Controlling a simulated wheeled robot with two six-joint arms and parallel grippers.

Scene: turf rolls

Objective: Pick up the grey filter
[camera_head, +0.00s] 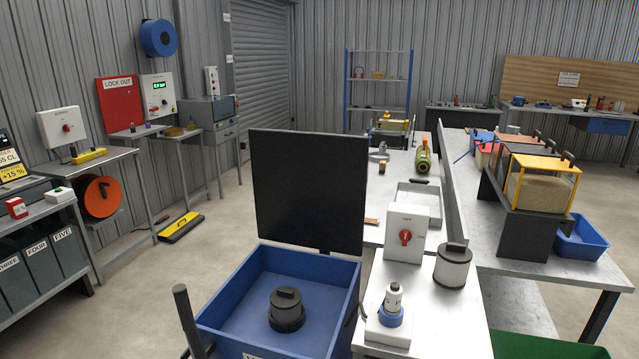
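A light grey cylinder with a dark top and a raised black grip (453,267) stands upright on the metal bench, right of a white box with a red knob; it looks like the grey filter. A dark, near-black cylinder of similar shape (287,311) sits inside the open blue box (222,317). Neither of my grippers is in view, and nothing touches the grey cylinder.
The blue box's black lid (307,190) stands raised behind it. The white knob box (407,235) and a white stand with a blue-ringed bottle (391,308) are close to the grey cylinder. A green bin (545,346) is at lower right. Bare bench (455,322) lies in front.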

